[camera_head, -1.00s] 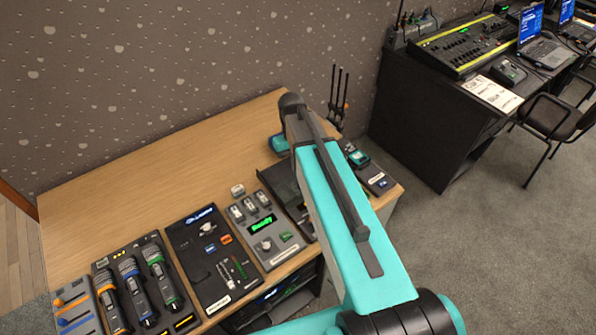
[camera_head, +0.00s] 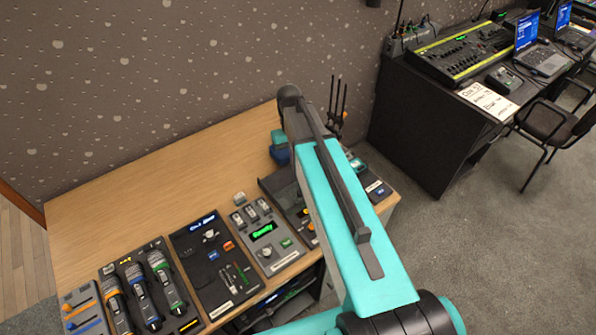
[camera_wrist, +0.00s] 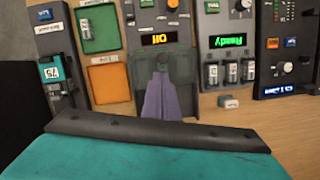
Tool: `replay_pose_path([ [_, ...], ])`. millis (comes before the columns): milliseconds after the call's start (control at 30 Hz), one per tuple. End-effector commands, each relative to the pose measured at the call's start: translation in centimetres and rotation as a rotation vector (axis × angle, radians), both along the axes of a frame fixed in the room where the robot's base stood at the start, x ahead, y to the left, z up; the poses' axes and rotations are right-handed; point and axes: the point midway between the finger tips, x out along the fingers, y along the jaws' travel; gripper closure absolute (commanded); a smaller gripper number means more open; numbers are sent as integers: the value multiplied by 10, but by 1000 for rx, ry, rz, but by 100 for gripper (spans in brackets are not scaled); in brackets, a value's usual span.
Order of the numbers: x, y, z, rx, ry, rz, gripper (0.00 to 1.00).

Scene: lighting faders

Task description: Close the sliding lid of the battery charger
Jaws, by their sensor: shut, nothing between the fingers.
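In the wrist view my gripper (camera_wrist: 161,76) is a pair of purple-grey fingers, shut and empty. It points at a dark unit with an orange display (camera_wrist: 158,40). A grey-green panel (camera_wrist: 182,68) on that unit lies around the fingertips. This looks like the battery charger and its lid, but I cannot tell for sure, nor whether the fingers touch it. In the head view a dark unit (camera_head: 284,191), probably the same one, is partly hidden by my arm, and the fingers are hidden.
A grey unit with a green "Ready" display (camera_head: 264,230) stands beside it, with a small loose block (camera_head: 239,198) behind. A black fader panel (camera_head: 215,262) and several microphones (camera_head: 138,292) are further left. The back of the wooden table (camera_head: 165,190) is clear.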

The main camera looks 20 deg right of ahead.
Motion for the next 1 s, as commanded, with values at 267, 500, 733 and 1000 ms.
replay_pose_path([
  [267, 11, 1, 37, 1, -4, 0, 100],
  [500, 18, 2, 62, 2, -7, 1, 100],
  [733, 21, 2, 71, 1, -5, 1, 100],
  [1000, 20, 2, 71, 1, -5, 1, 100],
])
